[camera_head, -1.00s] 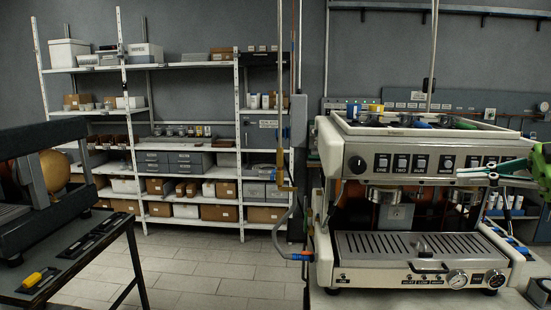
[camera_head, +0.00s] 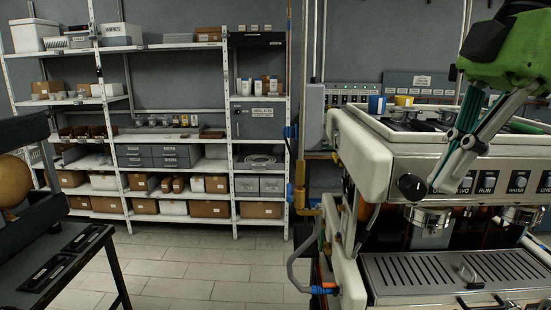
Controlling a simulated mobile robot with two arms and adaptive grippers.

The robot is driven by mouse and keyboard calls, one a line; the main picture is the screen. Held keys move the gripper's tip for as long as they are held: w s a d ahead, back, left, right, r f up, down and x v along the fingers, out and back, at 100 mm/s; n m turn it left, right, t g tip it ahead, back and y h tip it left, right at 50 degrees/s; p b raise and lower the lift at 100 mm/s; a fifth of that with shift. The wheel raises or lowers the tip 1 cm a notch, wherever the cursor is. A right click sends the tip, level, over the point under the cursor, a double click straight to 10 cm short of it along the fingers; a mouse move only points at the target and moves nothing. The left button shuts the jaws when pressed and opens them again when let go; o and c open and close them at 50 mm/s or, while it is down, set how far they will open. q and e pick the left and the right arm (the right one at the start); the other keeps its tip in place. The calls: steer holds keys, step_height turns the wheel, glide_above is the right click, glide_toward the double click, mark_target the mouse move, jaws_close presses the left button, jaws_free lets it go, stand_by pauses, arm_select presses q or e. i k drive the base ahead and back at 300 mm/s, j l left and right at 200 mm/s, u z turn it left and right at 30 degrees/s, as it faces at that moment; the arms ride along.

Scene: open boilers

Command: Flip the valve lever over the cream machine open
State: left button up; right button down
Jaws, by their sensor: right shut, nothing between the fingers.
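The cream machine (camera_head: 362,160) fills the right side, with a black knob (camera_head: 412,187) at the left end of its front panel. My right gripper (camera_head: 440,184) comes down from the upper right in front of this panel. Its fingers are shut and empty, pointing down and left near the knob; I cannot tell whether they touch the machine. Pipes rise left of and behind the machine, with a brass fitting (camera_head: 300,198) and small blue parts (camera_head: 290,133) on them. I cannot make out for sure which part is the valve lever. My left gripper is not in view.
A white shelf rack (camera_head: 180,133) with boxes stands at the back wall. A dark table (camera_head: 60,262) is at the left. Tiled floor (camera_head: 190,270) between them is clear. Blue and yellow cups (camera_head: 404,100) stand behind the machine's top rim.

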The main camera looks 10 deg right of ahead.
mark_target(290, 197)
steer(key=i+j, duration=0.15)
steer(key=i, duration=0.45)
steer(key=i+j, duration=0.15)
steer(key=i, duration=0.45)
